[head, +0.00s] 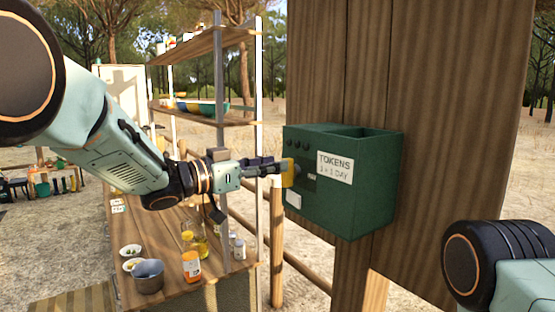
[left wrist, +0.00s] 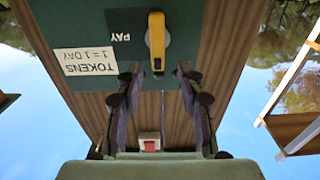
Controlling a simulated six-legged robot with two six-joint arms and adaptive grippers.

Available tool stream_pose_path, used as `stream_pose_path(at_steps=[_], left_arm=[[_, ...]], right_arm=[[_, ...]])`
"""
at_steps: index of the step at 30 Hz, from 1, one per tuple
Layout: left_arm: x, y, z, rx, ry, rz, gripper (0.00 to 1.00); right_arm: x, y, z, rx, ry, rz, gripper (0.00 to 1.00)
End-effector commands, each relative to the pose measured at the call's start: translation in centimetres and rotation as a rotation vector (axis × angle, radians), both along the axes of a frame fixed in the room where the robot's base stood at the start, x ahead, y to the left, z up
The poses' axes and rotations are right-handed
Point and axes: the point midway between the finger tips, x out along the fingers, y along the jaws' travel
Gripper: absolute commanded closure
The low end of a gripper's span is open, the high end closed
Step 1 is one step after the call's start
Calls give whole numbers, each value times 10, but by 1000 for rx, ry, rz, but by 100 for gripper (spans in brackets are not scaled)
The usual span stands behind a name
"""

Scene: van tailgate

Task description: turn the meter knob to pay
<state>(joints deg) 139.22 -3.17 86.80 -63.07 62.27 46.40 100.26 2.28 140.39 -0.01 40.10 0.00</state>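The green meter box (head: 365,205) is fixed to a wooden post and has a white TOKENS label (head: 335,167). Its yellow knob (head: 289,172) is on the front face, partly hidden by my left gripper. In the left wrist view the yellow knob (left wrist: 157,42) stands upright in the picture beside the upside-down word PAY. My left gripper (left wrist: 157,72) is open, its two fingers apart on either side of the knob's lower end in that view. I cannot tell whether they touch it. My right arm shows at the lower right of the head view, but its gripper is out of frame.
A wooden table (head: 140,238) with bottles, a grey pot (head: 148,275) and small bowls stands lower left. A shelf unit (head: 219,120) rises behind my left arm. The wide wooden post (head: 450,100) stands behind the box. A small red and white item (left wrist: 150,143) shows between the fingers.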

Motion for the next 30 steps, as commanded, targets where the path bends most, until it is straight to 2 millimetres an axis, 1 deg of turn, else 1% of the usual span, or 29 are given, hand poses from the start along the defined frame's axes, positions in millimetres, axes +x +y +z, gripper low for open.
stream_pose_path(at_steps=[1, 3, 6, 16, 27, 29, 30], left_arm=[[4, -6, 1, 3, 0, -1, 62], [9, -12, 1, 2, 1, 0, 62], [12, -18, 0, 2, 1, 1, 62], [14, -20, 0, 0, 1, 5, 63], [14, -20, 0, 1, 1, 6, 95], [14, -20, 0, 0, 0, 5, 100], [14, -20, 0, 0, 0, 4, 100]], right_arm=[[0, 0, 3, 0, 0, 0, 60], [0, 0, 5, 0, 0, 0, 60], [0, 0, 6, 0, 0, 0, 60], [0, 0, 6, 0, 0, 0, 60], [0, 0, 5, 0, -1, 0, 60], [0, 0, 5, 0, -1, 0, 60], [0, 0, 5, 0, 0, 0, 60]])
